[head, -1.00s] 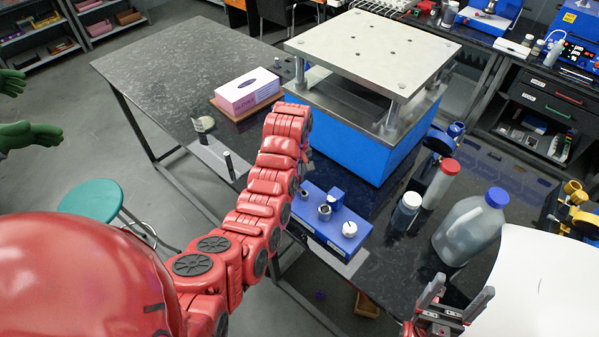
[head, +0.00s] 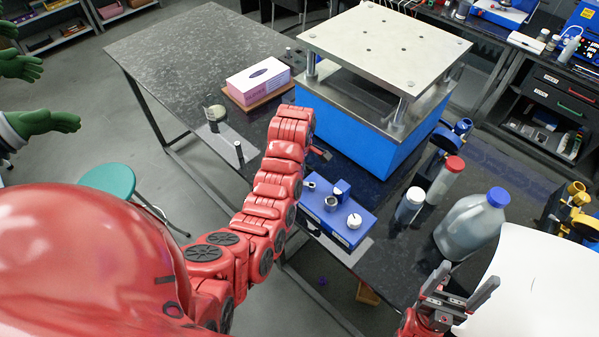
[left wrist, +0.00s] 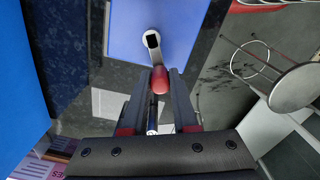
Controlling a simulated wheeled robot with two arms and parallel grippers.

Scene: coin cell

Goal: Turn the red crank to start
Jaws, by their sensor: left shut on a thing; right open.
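In the left wrist view, the red crank grip (left wrist: 159,81) lies between the fingers of my left gripper (left wrist: 160,88), which is shut on it. A pale metal crank arm (left wrist: 151,42) joins the grip to the blue box (left wrist: 185,18). In the head view, my red left arm hides the crank and most of the left gripper. The small blue box (head: 342,233), with several metal fittings on top, shows just right of that arm. My right gripper (head: 458,293) is open and empty at the lower right, apart from the bottles.
A large blue press with a metal top plate (head: 385,45) stands behind the small box. A blue-capped jug (head: 470,228), a red-capped bottle (head: 445,182) and a smaller bottle (head: 410,204) stand to the right. A pink tissue box (head: 258,80) is at the back left.

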